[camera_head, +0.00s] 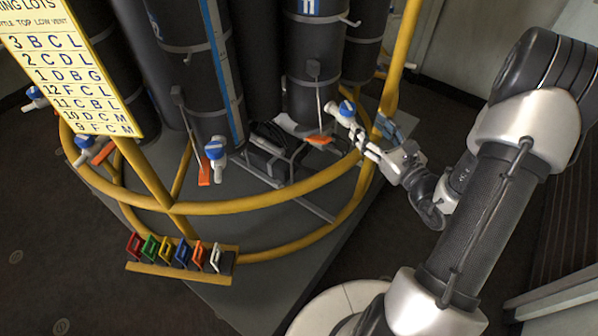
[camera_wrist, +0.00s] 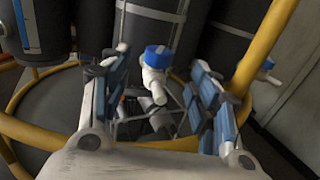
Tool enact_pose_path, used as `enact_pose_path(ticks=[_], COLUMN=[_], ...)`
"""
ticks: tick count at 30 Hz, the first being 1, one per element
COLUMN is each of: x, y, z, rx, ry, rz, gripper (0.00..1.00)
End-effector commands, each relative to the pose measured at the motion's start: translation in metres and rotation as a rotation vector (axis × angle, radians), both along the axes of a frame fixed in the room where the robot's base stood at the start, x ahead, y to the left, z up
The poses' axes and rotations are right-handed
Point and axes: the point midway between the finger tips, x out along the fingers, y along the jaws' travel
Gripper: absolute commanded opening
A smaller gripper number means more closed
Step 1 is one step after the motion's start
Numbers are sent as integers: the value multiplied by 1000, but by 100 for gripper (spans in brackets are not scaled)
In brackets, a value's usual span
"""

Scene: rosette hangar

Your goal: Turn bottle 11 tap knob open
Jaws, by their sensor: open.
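Bottle 11 (camera_head: 312,75) is a dark cylinder with a blue label reading 11, standing in the rosette. Its tap with a blue knob (camera_head: 347,108) on a white body sticks out near the yellow rail. In the wrist view the blue knob (camera_wrist: 158,56) lies between and beyond the fingers, with its white spout towards me. My gripper (camera_head: 372,138) is at the right of the rosette, close to the tap. In the wrist view my gripper (camera_wrist: 152,90) is open, with a blue-padded finger on each side of the tap. I cannot tell whether a finger touches the tap.
A yellow rail (camera_head: 250,205) rings the bottles, and a yellow upright (camera_head: 402,50) stands right of the tap. Another blue-knobbed tap (camera_head: 215,148) is further left. A rack of coloured tags (camera_head: 180,255) sits at the front, below a yellow sign (camera_head: 70,70).

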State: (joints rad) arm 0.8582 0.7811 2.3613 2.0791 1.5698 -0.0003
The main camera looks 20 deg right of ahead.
Motion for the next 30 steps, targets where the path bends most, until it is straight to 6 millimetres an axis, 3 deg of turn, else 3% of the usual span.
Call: enact_pose_path(ticks=[12,20,30], x=[-74,-64,-68], y=[-14,32,95], z=[3,26,53], rx=[-3,-80,-205], ry=[-3,-12,-22], rz=[4,182,430], gripper=[56,56,56])
